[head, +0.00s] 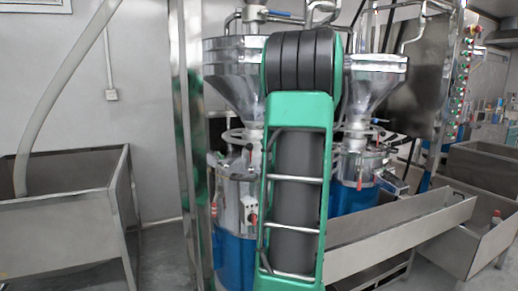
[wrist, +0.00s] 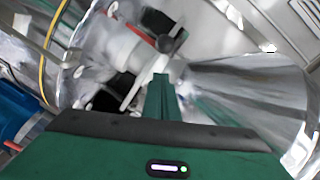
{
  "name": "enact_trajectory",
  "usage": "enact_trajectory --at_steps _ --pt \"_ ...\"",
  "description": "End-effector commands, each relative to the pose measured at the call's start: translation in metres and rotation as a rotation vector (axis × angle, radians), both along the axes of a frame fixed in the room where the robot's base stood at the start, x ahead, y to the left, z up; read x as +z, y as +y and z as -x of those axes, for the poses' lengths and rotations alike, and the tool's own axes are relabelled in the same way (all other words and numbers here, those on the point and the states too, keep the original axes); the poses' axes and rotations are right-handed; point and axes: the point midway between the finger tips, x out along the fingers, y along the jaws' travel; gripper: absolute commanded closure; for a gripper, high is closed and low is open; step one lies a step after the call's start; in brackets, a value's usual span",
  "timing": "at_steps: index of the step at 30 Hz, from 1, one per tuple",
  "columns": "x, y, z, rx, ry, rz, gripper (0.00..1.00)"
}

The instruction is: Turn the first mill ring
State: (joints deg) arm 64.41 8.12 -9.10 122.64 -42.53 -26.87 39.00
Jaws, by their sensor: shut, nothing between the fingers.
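The first mill (head: 236,205) stands upright in the head view, partly behind my green arm. It has a steel hopper (head: 232,62) above and a blue lower body. In the wrist view, my green gripper (wrist: 161,80) is shut and empty. Its tips are close to a pale bar (wrist: 136,92) that looks like part of the ring; I cannot tell whether they touch. My gripper is hidden in the head view.
A second mill (head: 360,165) stands to the right, with a long steel trough (head: 400,235) in front. A steel bin (head: 65,215) stands at the left, and a metal post (head: 187,150) rises beside the first mill. A button panel (head: 467,75) is at the far right.

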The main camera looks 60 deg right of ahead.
Motion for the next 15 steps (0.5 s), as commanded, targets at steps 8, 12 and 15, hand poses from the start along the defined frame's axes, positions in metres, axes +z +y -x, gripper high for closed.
enact_trajectory --at_steps 8,12,15 --pt "0.011 0.04 0.03 0.002 -0.002 0.001 1.0" --pt "0.012 0.06 0.042 0.001 -0.001 -0.001 1.0" --pt "0.013 0.071 0.048 0.002 0.0 0.0 1.0"
